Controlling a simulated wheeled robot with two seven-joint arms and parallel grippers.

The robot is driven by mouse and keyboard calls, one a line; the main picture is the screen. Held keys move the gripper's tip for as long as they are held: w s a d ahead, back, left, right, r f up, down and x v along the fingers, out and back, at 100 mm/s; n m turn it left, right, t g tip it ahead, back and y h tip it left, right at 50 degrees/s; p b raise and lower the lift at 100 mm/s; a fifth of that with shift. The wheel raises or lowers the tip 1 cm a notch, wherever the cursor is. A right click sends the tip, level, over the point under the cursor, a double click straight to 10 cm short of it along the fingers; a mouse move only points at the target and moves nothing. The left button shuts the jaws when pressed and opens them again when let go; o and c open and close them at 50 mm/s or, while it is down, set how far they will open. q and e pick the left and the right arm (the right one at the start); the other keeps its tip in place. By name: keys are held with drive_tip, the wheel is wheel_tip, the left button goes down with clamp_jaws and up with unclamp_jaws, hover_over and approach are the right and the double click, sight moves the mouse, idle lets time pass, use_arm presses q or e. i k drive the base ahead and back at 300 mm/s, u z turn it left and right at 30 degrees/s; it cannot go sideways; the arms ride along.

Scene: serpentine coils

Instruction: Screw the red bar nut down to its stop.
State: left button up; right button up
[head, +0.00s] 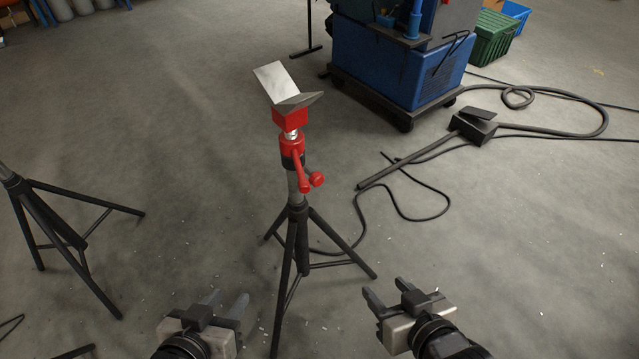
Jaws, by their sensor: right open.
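The red bar nut (291,146) sits on the upright post of a tripod stand (298,212) in the middle of the head view. Its red bars point down and toward me, one ending in a round knob (316,179). A short bright length of screw (291,134) shows between the nut and the red block of the V-shaped head (290,117) above. A dark collar lies just below the nut; whether they touch cannot be told. My left gripper (225,299) and right gripper (387,288) are open, empty and well short of the nut, either side of the tripod.
A second tripod (55,225) stands at the left. A blue machine (390,65) on a wheeled base is at the back right. A foot pedal (474,125) and cables (400,200) lie on the floor to the right. Floor between the tripods is mostly clear.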

sight(294, 149)
drive_tip(key=k, duration=0.5)
drive_tip(key=z, duration=0.9)
drive_tip(key=i, duration=0.75)
drive_tip(key=u, duration=0.9)
